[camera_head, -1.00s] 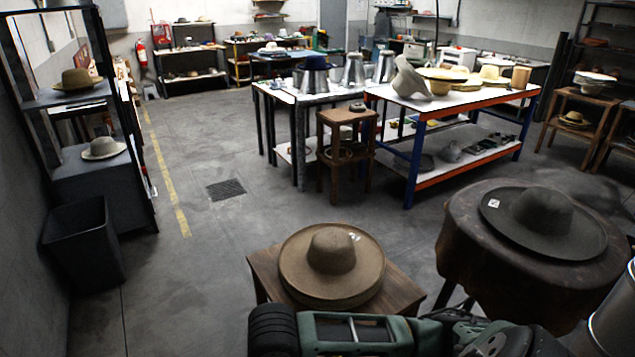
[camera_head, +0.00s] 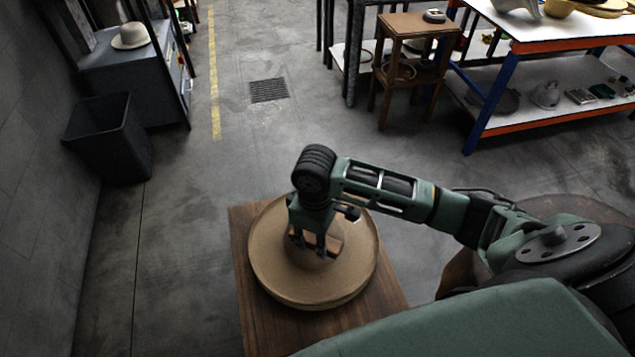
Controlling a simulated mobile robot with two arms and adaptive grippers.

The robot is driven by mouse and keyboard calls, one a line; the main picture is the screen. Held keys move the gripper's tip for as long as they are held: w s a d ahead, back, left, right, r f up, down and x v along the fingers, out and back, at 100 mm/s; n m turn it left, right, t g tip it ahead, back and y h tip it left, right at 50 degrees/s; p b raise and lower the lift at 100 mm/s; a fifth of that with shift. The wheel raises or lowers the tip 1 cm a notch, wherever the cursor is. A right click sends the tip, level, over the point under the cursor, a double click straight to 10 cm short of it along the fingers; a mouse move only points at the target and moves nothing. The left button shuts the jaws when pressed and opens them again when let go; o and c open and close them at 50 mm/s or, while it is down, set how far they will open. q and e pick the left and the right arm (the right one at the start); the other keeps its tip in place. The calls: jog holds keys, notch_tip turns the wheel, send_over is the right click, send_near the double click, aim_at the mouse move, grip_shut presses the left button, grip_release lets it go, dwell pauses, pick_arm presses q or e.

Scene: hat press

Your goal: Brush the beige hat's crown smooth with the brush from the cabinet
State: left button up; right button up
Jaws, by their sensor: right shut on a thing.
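The beige hat (camera_head: 272,268) lies brim down on a small wooden table, its wide round brim showing around my arm. My right gripper (camera_head: 314,246) points down over the middle of the hat and is shut on a brown wooden brush (camera_head: 332,242). The brush is at the crown, which is mostly hidden under the gripper; I cannot tell whether the bristles touch the felt. My left gripper is not in view.
The small wooden table (camera_head: 262,322) stands in front of me. My right arm covers most of the round brown stand (camera_head: 458,272) at right. A dark bin (camera_head: 108,140) and a cabinet (camera_head: 160,88) with a pale hat (camera_head: 131,37) stand at left. Open floor lies between.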

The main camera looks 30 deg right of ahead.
pick_arm(q)
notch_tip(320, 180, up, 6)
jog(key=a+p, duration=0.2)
jog(key=p, duration=0.3)
pick_arm(e)
jog(key=w+d+r+n, duration=0.2)
jog(key=w+d+n, duration=0.2)
jog(key=w+n, duration=0.4)
jog(key=f+b, duration=0.3)
jog(key=w+f+b, duration=0.1)
jog(key=f+b, duration=0.2)
jog(key=shift+w+d+f+b, duration=0.15)
jog(key=shift+d+f+b, duration=0.05)
jog(key=shift+b, duration=0.2)
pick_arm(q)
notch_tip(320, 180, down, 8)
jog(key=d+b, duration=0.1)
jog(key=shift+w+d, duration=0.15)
pick_arm(e)
jog(key=shift+f, duration=0.7)
pick_arm(q)
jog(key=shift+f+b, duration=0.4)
jog(key=shift+b, duration=0.15)
pick_arm(e)
jog(key=shift+f, duration=0.6)
jog(key=shift+a, duration=0.1)
